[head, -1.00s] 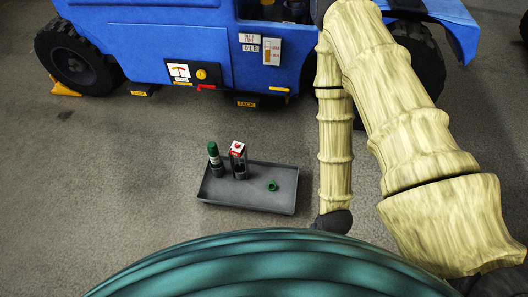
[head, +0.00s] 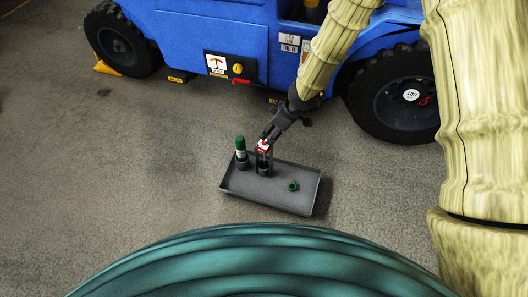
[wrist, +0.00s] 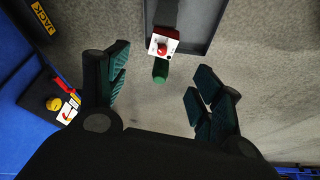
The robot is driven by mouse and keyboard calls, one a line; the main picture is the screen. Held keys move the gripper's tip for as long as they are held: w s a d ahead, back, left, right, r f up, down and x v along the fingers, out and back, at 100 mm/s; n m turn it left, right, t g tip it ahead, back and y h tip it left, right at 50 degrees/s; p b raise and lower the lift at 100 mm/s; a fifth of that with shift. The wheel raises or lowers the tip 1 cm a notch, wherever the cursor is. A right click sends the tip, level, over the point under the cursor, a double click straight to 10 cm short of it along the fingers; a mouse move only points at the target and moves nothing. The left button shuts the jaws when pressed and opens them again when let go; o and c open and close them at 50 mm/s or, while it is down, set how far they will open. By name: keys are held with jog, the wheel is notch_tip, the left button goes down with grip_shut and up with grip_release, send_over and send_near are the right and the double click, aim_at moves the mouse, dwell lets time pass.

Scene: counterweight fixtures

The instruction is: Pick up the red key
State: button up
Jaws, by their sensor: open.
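A small red lever-like piece (head: 241,82) sits on the blue vehicle's side panel, also in the wrist view (wrist: 73,94). My gripper (head: 268,142) is above the tray, close to the white and red top and partly overlapping it. In the wrist view my gripper (wrist: 160,80) is open and empty, with the white top just beyond the fingertips.
A small green piece (head: 293,186) lies at the tray's right. The blue vehicle (head: 180,35) stands behind. Floor left of the tray is clear.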

aim_at(265, 142)
jog(key=b+x, duration=0.2)
jog(key=x, duration=0.3)
jog(key=shift+f+b, duration=0.25)
jog(key=shift+b, duration=0.05)
jog(key=b+x, duration=0.2)
jog(key=x, duration=0.1)
jog(key=b+x, duration=0.1)
jog(key=shift+s+f+b, duration=0.2)
jog(key=shift+f+b, duration=0.2)
jog(key=shift+f, duration=0.1)
jog(key=shift+w+a+f, duration=0.1)
jog(key=shift+f, duration=0.05)
jog(key=c, duration=1.3)
